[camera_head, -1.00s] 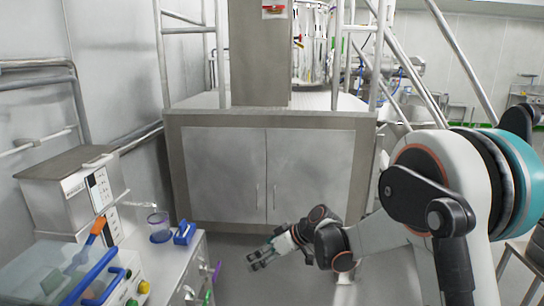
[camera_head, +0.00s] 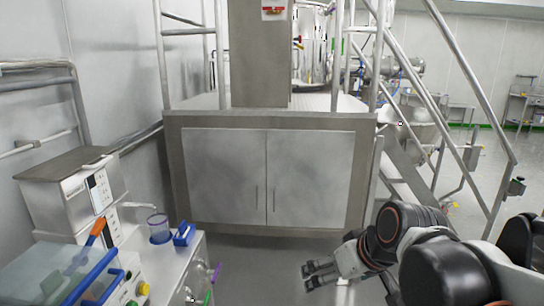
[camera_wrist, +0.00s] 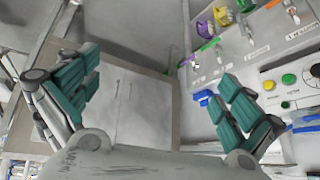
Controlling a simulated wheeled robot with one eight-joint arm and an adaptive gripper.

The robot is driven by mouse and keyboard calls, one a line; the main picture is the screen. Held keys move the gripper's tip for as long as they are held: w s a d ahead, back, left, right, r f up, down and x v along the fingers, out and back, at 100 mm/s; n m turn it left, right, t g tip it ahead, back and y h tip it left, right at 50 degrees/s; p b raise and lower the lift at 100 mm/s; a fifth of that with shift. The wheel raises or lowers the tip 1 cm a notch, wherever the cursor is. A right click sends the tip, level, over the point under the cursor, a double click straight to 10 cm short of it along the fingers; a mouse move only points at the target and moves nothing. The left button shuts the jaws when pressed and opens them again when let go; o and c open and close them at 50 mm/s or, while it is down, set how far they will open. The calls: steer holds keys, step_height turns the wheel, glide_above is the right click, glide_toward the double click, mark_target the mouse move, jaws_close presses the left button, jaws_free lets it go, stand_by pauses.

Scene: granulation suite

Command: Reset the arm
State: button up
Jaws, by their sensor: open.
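My gripper (camera_head: 318,274) is low in the middle of the head view, over the floor in front of the steel cabinet (camera_head: 268,178). Its two dark fingers stand apart with nothing between them. My arm reaches in from the lower right. In the wrist view my gripper (camera_wrist: 158,100) shows teal-padded fingers spread wide and empty. The same cabinet (camera_wrist: 140,95) shows beyond and between the fingers.
A bench (camera_head: 180,268) at the left holds a grey instrument (camera_head: 70,195), a clear cup with a blue base (camera_head: 158,230), a blue item (camera_head: 184,234) and a clear blue-edged box (camera_head: 55,275). A railed stair (camera_head: 410,170) stands right of the cabinet. Open floor lies before the cabinet.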

steer(key=s+d+f+m+h, duration=0.1)
steer(key=s+d, duration=0.2)
steer(key=s, duration=0.2)
steer(key=s+d+m+t+h, duration=0.1)
steer(key=s+d+m, duration=0.1)
steer(key=s, duration=0.4)
steer(key=shift+d+f+h, duration=0.35)
steer(key=shift+d+h, duration=0.05)
steer(key=shift+d, duration=0.5)
